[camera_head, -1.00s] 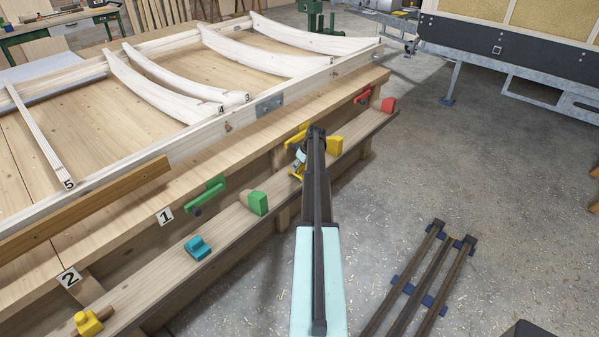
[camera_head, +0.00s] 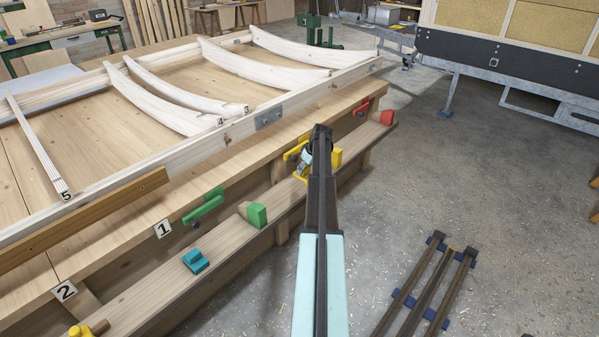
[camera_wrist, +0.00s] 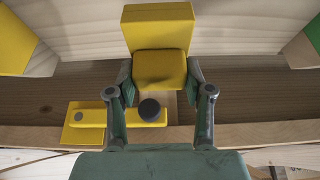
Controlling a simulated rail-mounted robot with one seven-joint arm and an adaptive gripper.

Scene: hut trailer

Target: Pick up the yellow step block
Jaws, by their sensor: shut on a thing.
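The yellow step block (camera_wrist: 160,48) is between the two fingers of my gripper (camera_wrist: 160,78) in the wrist view, its taller part facing away from the palm. The fingers press on its lower part from both sides. In the head view the block (camera_head: 300,178) is mostly hidden behind my arm, near the ledge below the bench top. I cannot tell whether it touches the ledge.
A yellow clamp (camera_wrist: 95,115) sits close to my gripper at the bench edge. Another yellow block (camera_head: 337,158) stands beside it on the ledge (camera_head: 160,285). Green (camera_head: 257,215), teal (camera_head: 195,261) and red (camera_head: 387,117) blocks are also along it.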

